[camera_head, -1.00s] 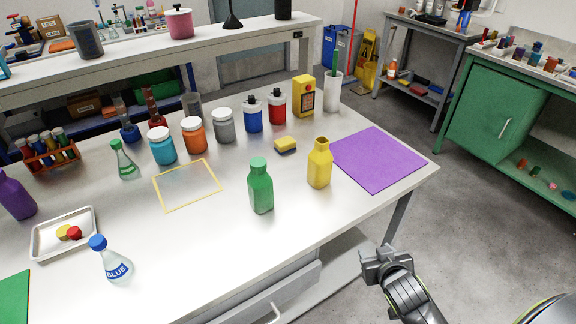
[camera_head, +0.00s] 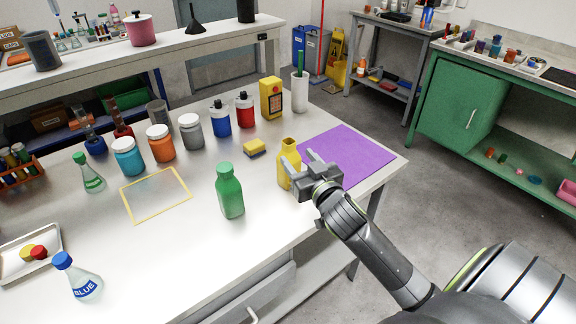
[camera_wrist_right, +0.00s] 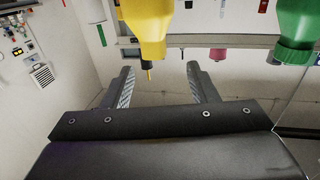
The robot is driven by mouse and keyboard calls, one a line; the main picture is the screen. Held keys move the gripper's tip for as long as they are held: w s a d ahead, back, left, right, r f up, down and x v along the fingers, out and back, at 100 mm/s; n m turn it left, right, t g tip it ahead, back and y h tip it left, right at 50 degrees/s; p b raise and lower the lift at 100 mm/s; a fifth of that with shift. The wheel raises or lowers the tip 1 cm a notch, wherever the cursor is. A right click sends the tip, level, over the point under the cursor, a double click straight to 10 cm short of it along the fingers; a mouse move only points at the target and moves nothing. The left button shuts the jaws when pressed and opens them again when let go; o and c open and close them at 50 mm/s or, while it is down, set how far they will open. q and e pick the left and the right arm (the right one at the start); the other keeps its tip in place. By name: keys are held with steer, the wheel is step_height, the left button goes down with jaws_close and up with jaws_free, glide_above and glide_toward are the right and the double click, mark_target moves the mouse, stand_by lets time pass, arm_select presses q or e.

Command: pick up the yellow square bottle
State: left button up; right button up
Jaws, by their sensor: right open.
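The yellow square bottle (camera_head: 287,165) stands upright near the right part of the bench, at the left edge of the purple mat. My right gripper (camera_head: 300,172) is open right beside it, on the bottle's right side, and partly covers it. In the right wrist view the yellow bottle (camera_wrist_right: 148,28) appears upside down, lined up with the gap between the two open fingers (camera_wrist_right: 160,86). No grip on it shows. My left gripper is in no view.
A green bottle (camera_head: 230,192) stands left of the yellow one. A yellow sponge (camera_head: 255,147) lies behind it. The purple mat (camera_head: 352,152) is bare. Several jars and bottles line the back. The bench's front right edge lies under my right arm.

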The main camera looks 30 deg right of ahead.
mark_target(285, 141)
steer(key=w, duration=0.5)
steer(key=shift+d, duration=0.4)
steer(key=w, duration=0.1)
steer(key=w+d, duration=0.1)
steer(key=w+f+p, duration=0.1)
steer(key=w, duration=0.1)
steer(key=shift+d, duration=0.15)
steer(key=shift+w, duration=0.5)
steer(key=shift+c, duration=0.4)
jaws_close()
